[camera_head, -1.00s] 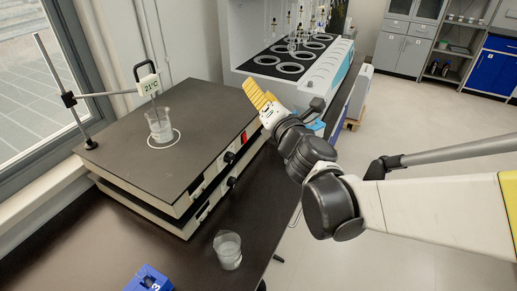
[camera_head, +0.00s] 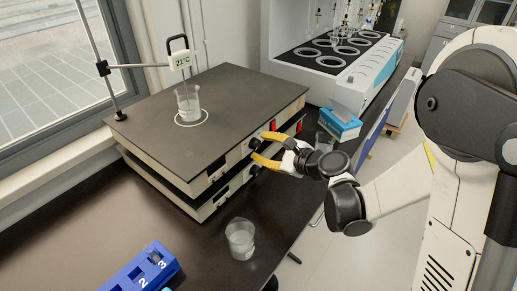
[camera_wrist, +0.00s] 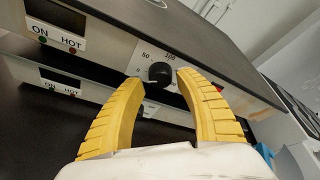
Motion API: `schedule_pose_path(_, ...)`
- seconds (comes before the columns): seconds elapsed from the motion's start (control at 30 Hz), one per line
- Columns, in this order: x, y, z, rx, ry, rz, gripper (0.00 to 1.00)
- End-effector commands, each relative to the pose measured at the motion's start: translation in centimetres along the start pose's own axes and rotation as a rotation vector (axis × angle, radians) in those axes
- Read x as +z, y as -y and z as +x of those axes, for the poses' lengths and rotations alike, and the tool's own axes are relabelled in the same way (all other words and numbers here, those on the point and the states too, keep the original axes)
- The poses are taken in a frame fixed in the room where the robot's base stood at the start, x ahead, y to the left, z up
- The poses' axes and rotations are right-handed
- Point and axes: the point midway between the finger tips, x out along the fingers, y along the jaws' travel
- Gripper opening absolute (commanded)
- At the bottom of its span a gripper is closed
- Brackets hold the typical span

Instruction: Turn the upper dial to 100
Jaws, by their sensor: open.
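Two hot plates are stacked on the dark bench. The upper hot plate (camera_head: 215,108) carries the upper dial (camera_head: 254,143) on its front panel. In the wrist view the upper dial (camera_wrist: 159,73) is a black round knob with 0, 50 and 100 printed around it; its exact setting is too small to read. My gripper (camera_head: 262,147) is open, its yellow fingers pointing at the panel. In the wrist view the fingertips (camera_wrist: 159,77) lie on either side of the upper dial, with gaps visible. The lower dial (camera_head: 254,170) sits just below, near the lower finger.
A beaker (camera_head: 187,103) with a 21°C thermometer (camera_head: 180,61) stands on the upper plate. Another beaker (camera_head: 240,238) and a blue numbered rack (camera_head: 142,270) are on the bench in front. A blue-and-white box (camera_head: 340,122) stands behind my gripper.

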Motion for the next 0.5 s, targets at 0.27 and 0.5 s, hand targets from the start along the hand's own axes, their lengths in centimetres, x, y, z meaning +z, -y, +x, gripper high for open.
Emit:
schedule_pose_path(0.27,0.0,0.0,2.2,-0.001,0.000,0.001,0.41)
schedule_pose_path(0.5,0.0,0.1,2.2,-0.001,0.000,0.002,0.40)
